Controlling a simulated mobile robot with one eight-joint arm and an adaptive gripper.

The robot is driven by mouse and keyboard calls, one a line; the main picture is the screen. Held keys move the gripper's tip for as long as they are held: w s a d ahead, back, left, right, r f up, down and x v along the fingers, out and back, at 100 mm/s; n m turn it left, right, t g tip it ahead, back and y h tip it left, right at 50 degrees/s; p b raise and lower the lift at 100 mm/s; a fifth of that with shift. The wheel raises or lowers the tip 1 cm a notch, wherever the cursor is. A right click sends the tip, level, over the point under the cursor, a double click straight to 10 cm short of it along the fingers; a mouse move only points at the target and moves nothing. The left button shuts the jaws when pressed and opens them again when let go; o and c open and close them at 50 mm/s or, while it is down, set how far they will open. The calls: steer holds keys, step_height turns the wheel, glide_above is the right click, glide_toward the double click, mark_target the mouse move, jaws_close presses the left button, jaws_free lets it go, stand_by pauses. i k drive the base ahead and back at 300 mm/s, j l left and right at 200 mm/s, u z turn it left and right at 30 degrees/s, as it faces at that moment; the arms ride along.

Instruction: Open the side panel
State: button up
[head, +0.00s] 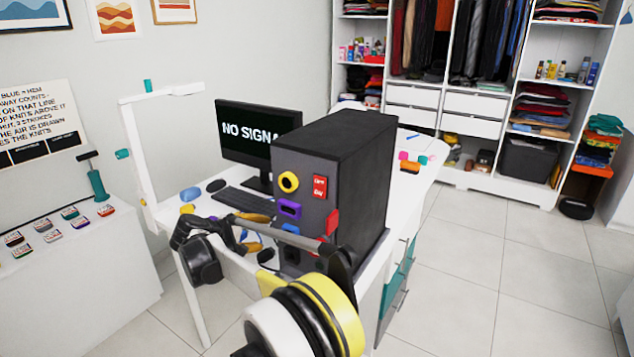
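A black computer case (290,222) stands upright on the white desk. Its front carries a yellow ring, a red OFF/ON switch (320,187), and purple and blue ports. Its broad side panel (368,195) faces right and looks closed and flush with the case. A red piece (332,222) sits at the case's lower front edge. My arm crosses in front of the case and hides part of its lower front. My gripper (235,240) appears at the left end of the arm, over the desk's near edge, apart from the side panel. Its fingers are too unclear to tell open from shut.
A monitor (258,135) reading "NO SIGNAL" and a keyboard (243,200) are behind and left of the case. Small coloured items lie on the desk. A white table (80,290) stands at the left. An open wardrobe (480,125) stands behind. The floor at right is clear.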

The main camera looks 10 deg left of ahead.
mark_target(358, 219)
steer(key=k, duration=1)
